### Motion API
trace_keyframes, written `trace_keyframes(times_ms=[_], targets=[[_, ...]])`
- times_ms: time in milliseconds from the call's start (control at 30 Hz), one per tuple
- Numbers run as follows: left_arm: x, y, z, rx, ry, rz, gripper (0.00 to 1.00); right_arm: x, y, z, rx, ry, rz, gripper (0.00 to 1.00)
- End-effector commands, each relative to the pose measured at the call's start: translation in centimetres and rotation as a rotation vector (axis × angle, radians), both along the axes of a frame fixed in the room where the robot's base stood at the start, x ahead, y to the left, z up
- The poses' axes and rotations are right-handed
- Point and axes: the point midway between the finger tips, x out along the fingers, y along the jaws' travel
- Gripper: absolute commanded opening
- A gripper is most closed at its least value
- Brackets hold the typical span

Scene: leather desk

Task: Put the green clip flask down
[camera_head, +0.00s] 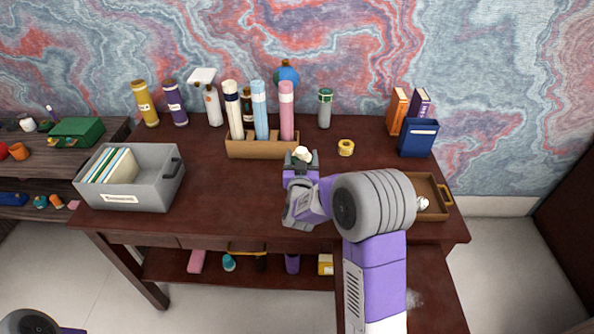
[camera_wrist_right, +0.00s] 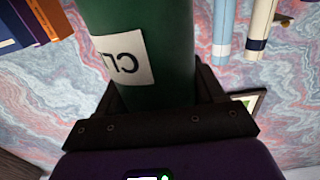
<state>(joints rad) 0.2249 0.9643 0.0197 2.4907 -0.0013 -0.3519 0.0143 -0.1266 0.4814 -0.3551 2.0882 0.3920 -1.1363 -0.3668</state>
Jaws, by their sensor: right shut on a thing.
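My right gripper (camera_head: 300,165) is over the middle of the desk, in front of the cardboard holder. It is shut on the green clip flask (camera_head: 302,155), of which only a pale top and a bit of dark green show in the head view. In the right wrist view the flask (camera_wrist_right: 150,75) is a dark green cylinder with a white label, between the two black fingers (camera_wrist_right: 155,100). Its base is hidden, and I cannot tell whether it touches the desk. My left gripper is not in view.
The cardboard holder (camera_head: 265,148) with tall tubes stands just behind the gripper. A yellow tape roll (camera_head: 346,148) lies to its right, with a wooden tray (camera_head: 436,208) farther right. A grey bin (camera_head: 150,190) is at the left. The desk (camera_head: 225,195) between bin and gripper is clear.

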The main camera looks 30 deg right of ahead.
Motion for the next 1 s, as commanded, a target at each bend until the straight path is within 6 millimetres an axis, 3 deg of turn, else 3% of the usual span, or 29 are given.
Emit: trace_keyframes(times_ms=[333, 767, 800, 933, 1000], targets=[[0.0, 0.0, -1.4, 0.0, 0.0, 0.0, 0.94, 0.0, 0.0, -4.0, -0.001, 0.0, 0.002, 0.14], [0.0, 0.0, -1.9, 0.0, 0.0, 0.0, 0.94, 0.0, 0.0, -4.5, -0.001, -0.004, 0.002, 0.14], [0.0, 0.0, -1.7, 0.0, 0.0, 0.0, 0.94, 0.0, 0.0, -4.4, 0.0, -0.002, 0.002, 0.74], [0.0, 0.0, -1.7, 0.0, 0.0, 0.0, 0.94, 0.0, 0.0, -4.4, 0.0, -0.002, 0.002, 0.93], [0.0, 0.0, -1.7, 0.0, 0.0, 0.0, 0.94, 0.0, 0.0, -4.4, 0.0, -0.002, 0.002, 0.93]])
